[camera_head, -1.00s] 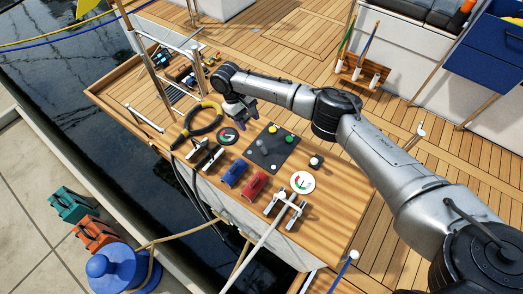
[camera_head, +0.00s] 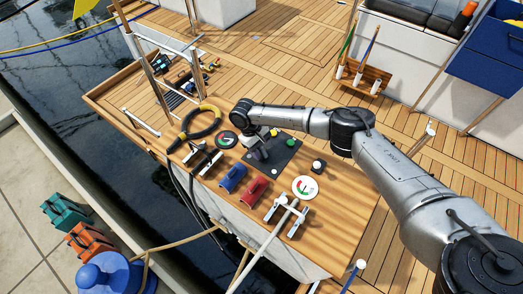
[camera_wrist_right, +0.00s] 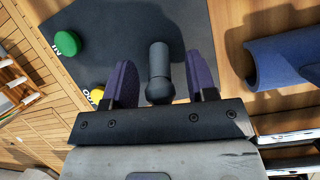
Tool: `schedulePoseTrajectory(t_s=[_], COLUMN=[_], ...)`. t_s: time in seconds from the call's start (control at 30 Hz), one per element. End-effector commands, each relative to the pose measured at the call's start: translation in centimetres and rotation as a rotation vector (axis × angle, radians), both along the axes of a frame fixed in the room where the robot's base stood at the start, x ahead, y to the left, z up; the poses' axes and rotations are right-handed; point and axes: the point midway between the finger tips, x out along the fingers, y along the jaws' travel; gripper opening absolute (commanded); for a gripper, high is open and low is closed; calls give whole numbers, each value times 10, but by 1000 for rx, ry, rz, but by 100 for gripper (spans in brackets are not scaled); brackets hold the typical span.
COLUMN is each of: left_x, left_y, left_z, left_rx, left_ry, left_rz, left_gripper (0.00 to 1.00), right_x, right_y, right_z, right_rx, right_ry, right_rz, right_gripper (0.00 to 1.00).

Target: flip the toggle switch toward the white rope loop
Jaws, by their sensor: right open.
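The toggle switch is a dark grey lever with a rounded end; it shows in the wrist view (camera_wrist_right: 159,75). It stands on a black panel (camera_head: 291,154) on the wooden deck. My right gripper (camera_head: 262,151) is over the panel's left part in the head view. In the wrist view its two purple fingers (camera_wrist_right: 160,85) are open, one on each side of the lever, with a gap to each. In the head view the gripper largely hides the lever. My left gripper is not in view.
The panel has a green button (camera_head: 291,142) and a yellow button (camera_wrist_right: 98,94). Deck right of the gauge is clear.

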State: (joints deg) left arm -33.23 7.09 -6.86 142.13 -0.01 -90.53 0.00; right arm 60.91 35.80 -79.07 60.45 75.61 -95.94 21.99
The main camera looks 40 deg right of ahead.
Motion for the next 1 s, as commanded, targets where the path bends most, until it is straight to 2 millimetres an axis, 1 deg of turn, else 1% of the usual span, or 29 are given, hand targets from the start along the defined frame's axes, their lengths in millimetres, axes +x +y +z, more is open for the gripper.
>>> schedulePoseTrajectory(t_s=[0.37, 0.87, 1.0], left_x=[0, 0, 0], left_y=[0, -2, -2], left_z=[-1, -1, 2], left_rx=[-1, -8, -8], left_ry=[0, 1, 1], left_rz=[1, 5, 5], left_gripper=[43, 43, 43], right_x=[-1, -1, -1], right_y=[0, 0, 0], right_z=[-3, -3, -1], right_rx=[1, 1, 1], right_ry=[0, 0, -2], right_rz=[0, 1, 1], right_gripper=[52, 4, 4])
